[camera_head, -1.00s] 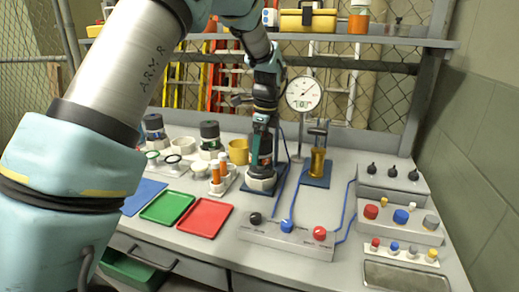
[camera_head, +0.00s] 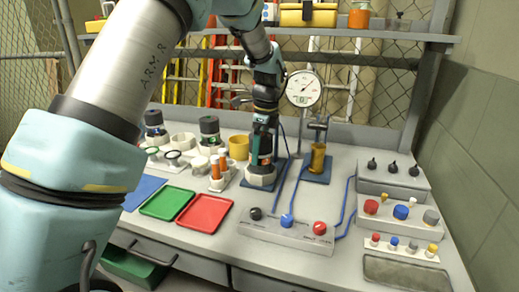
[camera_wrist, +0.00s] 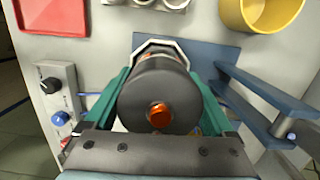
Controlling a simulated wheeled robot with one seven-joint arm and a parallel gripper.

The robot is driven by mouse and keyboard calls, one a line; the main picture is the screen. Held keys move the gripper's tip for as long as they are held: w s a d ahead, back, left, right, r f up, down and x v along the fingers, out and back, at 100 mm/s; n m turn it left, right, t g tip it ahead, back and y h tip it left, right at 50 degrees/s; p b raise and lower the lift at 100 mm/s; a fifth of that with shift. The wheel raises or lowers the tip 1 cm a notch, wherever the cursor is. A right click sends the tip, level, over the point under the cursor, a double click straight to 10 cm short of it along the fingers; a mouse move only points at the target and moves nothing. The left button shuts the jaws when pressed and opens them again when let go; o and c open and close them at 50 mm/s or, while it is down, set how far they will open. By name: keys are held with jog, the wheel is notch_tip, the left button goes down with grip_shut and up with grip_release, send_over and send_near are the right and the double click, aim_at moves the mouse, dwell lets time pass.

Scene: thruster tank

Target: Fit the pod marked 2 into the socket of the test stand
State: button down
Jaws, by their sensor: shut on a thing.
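My gripper (camera_head: 262,163) is shut on a dark cylindrical pod (camera_wrist: 155,88) with an orange knob on its end. In the wrist view the green fingers grip both its sides. Its number does not show. The test stand's white socket (camera_head: 261,181) is on a blue base plate (camera_wrist: 205,58), directly below my gripper. The white socket rim (camera_wrist: 160,46) shows past the pod's far edge. The pod is lined up over or in the socket; I cannot tell how deep it sits. In the head view the fingers mostly hide the pod.
Two other dark pods (camera_head: 155,127) (camera_head: 209,131) stand in white holders at the left. A yellow cup (camera_head: 238,147), orange-topped tubes (camera_head: 215,167), a dial gauge (camera_head: 303,89) and a blue-based clamp (camera_head: 316,173) stand close by. Green and red trays (camera_head: 206,212) and a knob panel (camera_head: 285,236) lie in front.

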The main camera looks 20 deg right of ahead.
jog(key=shift+f, duration=0.55)
grip_release()
jog(key=r, duration=0.3)
jog(key=r+b, duration=0.1)
jog(key=r, duration=0.3)
jog(key=d+r+b, duration=0.1)
jog(key=r, duration=0.2)
jog(key=shift+s+r, duration=0.4)
